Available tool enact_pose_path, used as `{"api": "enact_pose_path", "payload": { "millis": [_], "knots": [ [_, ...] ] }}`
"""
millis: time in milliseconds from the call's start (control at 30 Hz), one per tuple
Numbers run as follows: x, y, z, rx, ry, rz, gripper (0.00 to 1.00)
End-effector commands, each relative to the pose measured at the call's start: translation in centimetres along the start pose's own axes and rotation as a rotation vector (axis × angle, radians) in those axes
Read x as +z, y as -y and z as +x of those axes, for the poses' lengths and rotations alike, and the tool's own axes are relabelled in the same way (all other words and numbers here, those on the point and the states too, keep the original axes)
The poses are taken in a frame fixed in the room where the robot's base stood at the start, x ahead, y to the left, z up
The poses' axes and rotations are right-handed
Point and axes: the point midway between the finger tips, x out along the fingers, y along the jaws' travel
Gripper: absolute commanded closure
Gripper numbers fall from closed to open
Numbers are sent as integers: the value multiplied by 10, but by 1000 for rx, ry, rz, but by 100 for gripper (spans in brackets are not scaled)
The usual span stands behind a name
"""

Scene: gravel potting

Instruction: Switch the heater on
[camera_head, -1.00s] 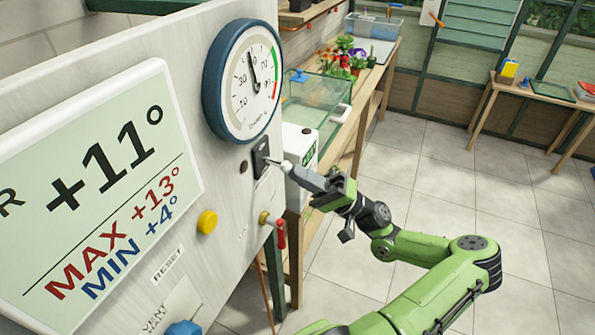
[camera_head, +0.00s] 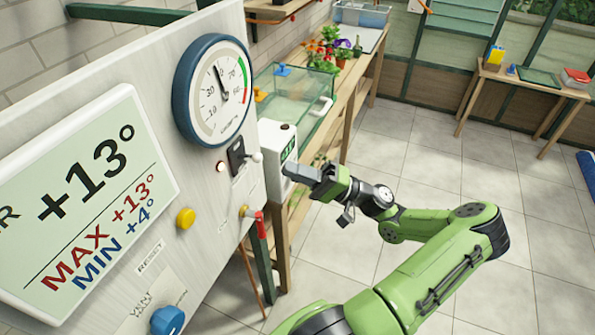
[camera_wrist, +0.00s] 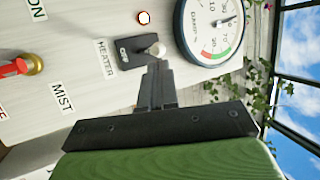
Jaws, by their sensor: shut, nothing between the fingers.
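The heater switch (camera_head: 237,157) is a dark plate on the pale panel below the round dial, with a white-knobbed lever (camera_head: 257,157). In the wrist view, the switch (camera_wrist: 133,53) sits beside the HEATER label (camera_wrist: 105,58), and its knob (camera_wrist: 158,49) shows just beyond my fingertips. A small lamp (camera_head: 221,168) beside the switch glows; it also glows in the wrist view (camera_wrist: 143,17). My gripper (camera_head: 290,169) is shut and empty, to the right of the lever. A gap shows between them in the head view.
The panel carries a display (camera_head: 88,195) reading +13°, a yellow button (camera_head: 185,218), a blue knob (camera_head: 167,320) and a red-handled valve (camera_head: 260,224). A white box (camera_head: 277,155) and glass tank (camera_head: 294,100) stand behind my gripper.

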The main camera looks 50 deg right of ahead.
Motion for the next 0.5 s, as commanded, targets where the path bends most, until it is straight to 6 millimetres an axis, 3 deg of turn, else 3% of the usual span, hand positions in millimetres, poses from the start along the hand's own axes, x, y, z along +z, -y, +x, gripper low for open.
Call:
{"api": "enact_pose_path", "payload": {
  "millis": [267,500],
  "knots": [
    [-1,0,-36,-1,-2,-2,100],
    [-1,2,-80,-1,-2,-4,100]
  ]
}}
